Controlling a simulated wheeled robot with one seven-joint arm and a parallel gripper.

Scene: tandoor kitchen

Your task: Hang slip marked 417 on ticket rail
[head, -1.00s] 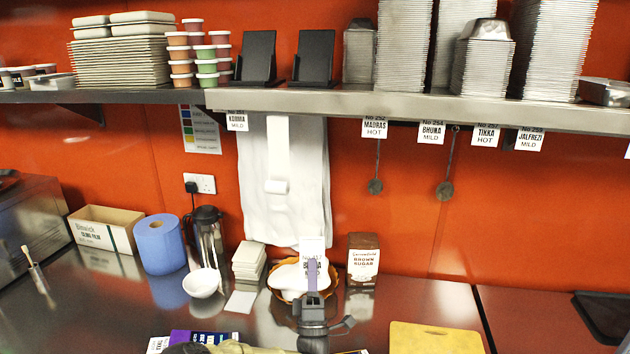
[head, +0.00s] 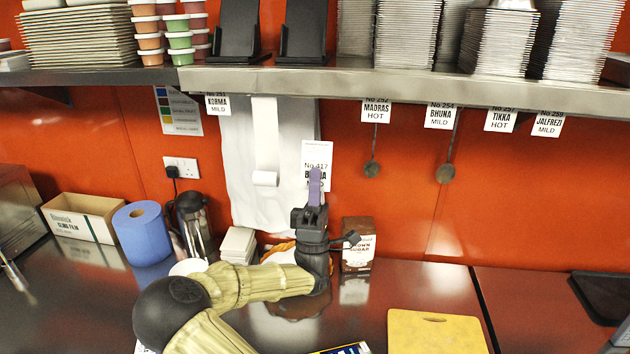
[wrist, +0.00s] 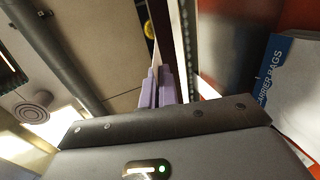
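The slip marked No 417 (head: 316,153) is white and upright, held up in front of the white hanging bag and the orange wall in the head view. My gripper (head: 315,186) has purple fingers shut on its lower part, hiding some of the print. In the wrist view the fingers (wrist: 163,88) are together, with the slip (wrist: 154,45) seen edge-on between them. The ticket rail (head: 345,84) is the metal shelf edge above the slip. Slips for Korma (head: 217,104), Madras (head: 376,111), Bhuna (head: 440,115), Tikka (head: 501,119) and Jalfrezi (head: 548,124) hang from it.
There is a bare stretch of rail between Korma and Madras. Two ladles (head: 372,168) hang below the rail. Stacked foil trays (head: 498,42) and dark stands (head: 303,30) stand on the shelf. A brown sugar box (head: 358,244) stands on the counter by my wrist.

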